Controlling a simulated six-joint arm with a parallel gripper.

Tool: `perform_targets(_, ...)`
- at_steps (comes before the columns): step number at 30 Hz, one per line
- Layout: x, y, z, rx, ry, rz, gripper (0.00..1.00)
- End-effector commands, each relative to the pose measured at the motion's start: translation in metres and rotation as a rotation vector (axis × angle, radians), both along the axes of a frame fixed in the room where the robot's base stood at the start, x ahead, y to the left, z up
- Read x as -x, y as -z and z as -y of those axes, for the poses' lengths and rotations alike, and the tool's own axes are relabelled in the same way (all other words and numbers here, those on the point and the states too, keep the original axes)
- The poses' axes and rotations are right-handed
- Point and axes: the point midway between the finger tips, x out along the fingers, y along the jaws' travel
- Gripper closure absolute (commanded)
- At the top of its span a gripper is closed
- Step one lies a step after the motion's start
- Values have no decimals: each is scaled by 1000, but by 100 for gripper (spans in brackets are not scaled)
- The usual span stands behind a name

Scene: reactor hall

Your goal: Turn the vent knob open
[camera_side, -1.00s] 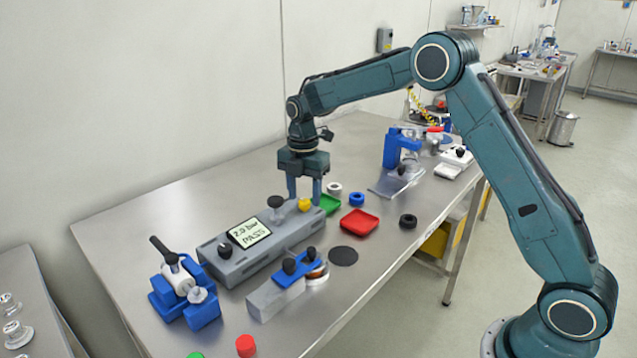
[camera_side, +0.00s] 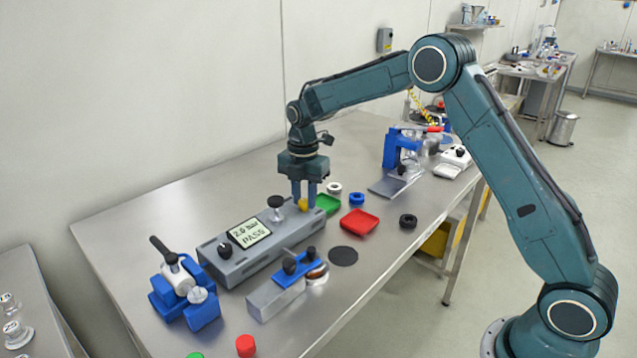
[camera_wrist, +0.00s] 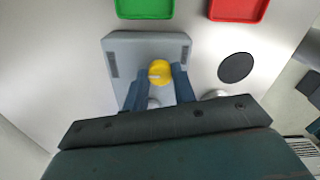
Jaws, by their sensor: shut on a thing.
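The yellow vent knob (camera_side: 303,205) sits on top of the right end of the grey test unit (camera_side: 236,267). The unit's display (camera_side: 249,233) reads "2.0 bar PASS". My gripper (camera_side: 304,202) points straight down with its two fingers on either side of the knob, shut on it. In the wrist view the yellow knob (camera_wrist: 160,72) lies between the fingertips (camera_wrist: 161,76), with a pale mark on its left part. The grey unit (camera_wrist: 121,44) shows around it. How far the knob is turned I cannot tell.
A green tray (camera_side: 328,206) and a red tray (camera_side: 359,222) lie right of the unit. A black knob (camera_side: 276,202) stands just left of my fingers. A blue-topped clamp block (camera_side: 289,274) lies in front. A black disc (camera_side: 343,256) lies flat nearby.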

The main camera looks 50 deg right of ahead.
Motion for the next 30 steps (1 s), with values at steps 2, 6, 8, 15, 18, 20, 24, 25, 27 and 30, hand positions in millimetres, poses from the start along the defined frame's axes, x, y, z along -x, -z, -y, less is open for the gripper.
perform_targets(2,0,0,0,0,17,0,96)
perform_targets(6,0,-1,0,0,70,0,96)
perform_targets(8,0,-1,0,0,102,0,96)
perform_targets(15,0,-1,0,0,277,1,96)
perform_targets(18,0,-1,0,0,368,1,96)
perform_targets(20,0,-1,0,0,425,1,96)
perform_targets(24,0,-1,0,0,558,1,96)
perform_targets(25,0,-1,1,0,587,1,96)
perform_targets(27,0,-1,1,0,653,1,96)
perform_targets(30,0,-1,1,0,748,1,96)
